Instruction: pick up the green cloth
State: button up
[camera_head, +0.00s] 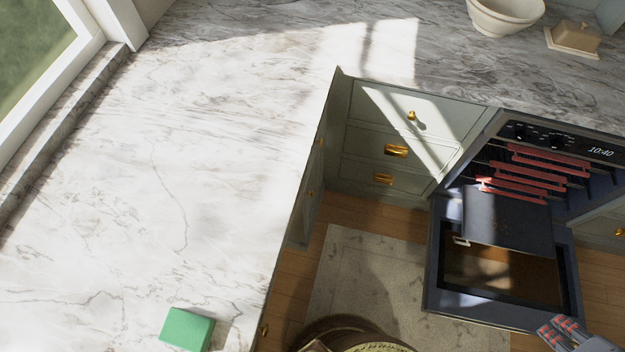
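The green cloth (187,329) looks like a small, thick green block. It lies on the white marble counter (150,190) near the bottom edge of the view, close to the counter's right-hand edge. My gripper (562,330) shows only in part at the bottom right corner, grey with reddish pads on its fingers. It is in front of the open oven, far to the right of the cloth and apart from it. I cannot make out whether its fingers are apart or together.
An oven (500,255) stands open at the right with its door down and red-edged racks (535,172) showing. A rattan basket (352,332) is at the bottom middle, beside the counter. A bowl (503,17) and a butter dish (574,40) stand on the far counter. Most of the counter is clear.

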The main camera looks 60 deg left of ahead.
aim_at(182, 329)
jog(key=u, duration=3.9)
jog(key=i+j, duration=0.05)
